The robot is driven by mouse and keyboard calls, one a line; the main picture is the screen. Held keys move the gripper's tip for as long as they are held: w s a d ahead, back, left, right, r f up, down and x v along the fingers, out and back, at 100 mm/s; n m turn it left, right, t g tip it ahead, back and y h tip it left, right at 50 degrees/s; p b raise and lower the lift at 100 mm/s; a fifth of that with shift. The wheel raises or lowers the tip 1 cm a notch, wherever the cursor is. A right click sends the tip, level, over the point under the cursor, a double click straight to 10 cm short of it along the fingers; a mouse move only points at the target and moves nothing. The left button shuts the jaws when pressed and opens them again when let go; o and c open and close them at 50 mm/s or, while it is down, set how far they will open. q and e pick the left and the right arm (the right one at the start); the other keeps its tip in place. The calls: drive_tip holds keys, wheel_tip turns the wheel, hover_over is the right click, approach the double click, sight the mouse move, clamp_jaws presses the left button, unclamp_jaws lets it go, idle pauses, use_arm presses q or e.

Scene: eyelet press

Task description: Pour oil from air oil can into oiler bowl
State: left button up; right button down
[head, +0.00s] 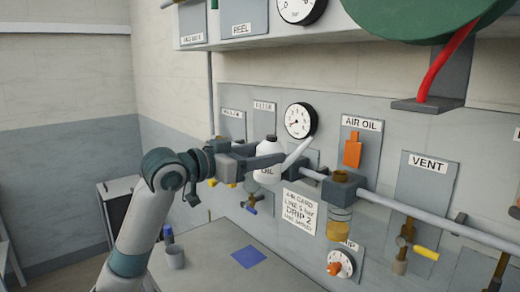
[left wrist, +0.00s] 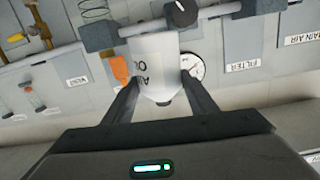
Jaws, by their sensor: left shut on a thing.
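The white air oil can (head: 267,174) is held in front of the wall panel, roughly upright, with its thin spout slanting up to the right. My left gripper (head: 268,160) is shut around its body, which partly hides the label. In the left wrist view the can (left wrist: 156,62) sits between the two dark fingers of the gripper (left wrist: 160,88). The oiler bowl (head: 339,222), clear with amber liquid, hangs under a dark block (head: 341,188) on the pipe, right of the can. The spout tip is apart from it, above and to the left. My right gripper is out of view.
A grey pipe (head: 430,221) runs across the panel. A gauge (head: 300,120) is behind the can. A drip knob (head: 340,264) is below the bowl. A grey cup (head: 175,257) and blue patch (head: 249,257) are on the bench.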

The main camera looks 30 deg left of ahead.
use_arm(q)
drive_tip(key=shift+w+d+r+m+y+p, duration=0.2)
drive_tip(key=shift+d+m+y+p, duration=0.15)
drive_tip(key=shift+p, duration=0.65)
drive_tip(key=shift+w+d+m+g+p, duration=0.25)
drive_tip(key=shift+d+g+p, duration=0.3)
drive_tip(key=shift+p, duration=0.7)
drive_tip(key=shift+w+d+r+m+g+y+p, duration=0.15)
drive_tip(key=shift+d+m+g+y+p, duration=0.2)
drive_tip(key=shift+p, duration=0.8)
drive_tip(key=shift+w+d+f+m+g+y+p, duration=0.1)
drive_tip(key=shift+w+d+m+g+y+p, duration=0.25)
drive_tip(key=shift+p, duration=0.75)
drive_tip(key=shift+s+d, duration=0.15)
drive_tip(key=shift+d, duration=0.1)
drive_tip(key=shift+w+d+m+g+y, duration=0.2)
drive_tip(key=shift+w+d, duration=0.1)
drive_tip(key=shift+d, duration=0.4)
drive_tip(key=shift+w+d+m+g+y, duration=0.15)
drive_tip(key=shift+w+d, duration=0.15)
drive_tip(key=shift+d, duration=0.35)
wheel_tip(320, 180, up, 4)
drive_tip(key=m+g+y, duration=0.2)
drive_tip(key=y, duration=0.1)
hover_over(295, 155)
drive_tip(key=d, duration=0.2)
drive_tip(key=shift+a+r, duration=0.2)
drive_tip(key=shift+r, duration=0.05)
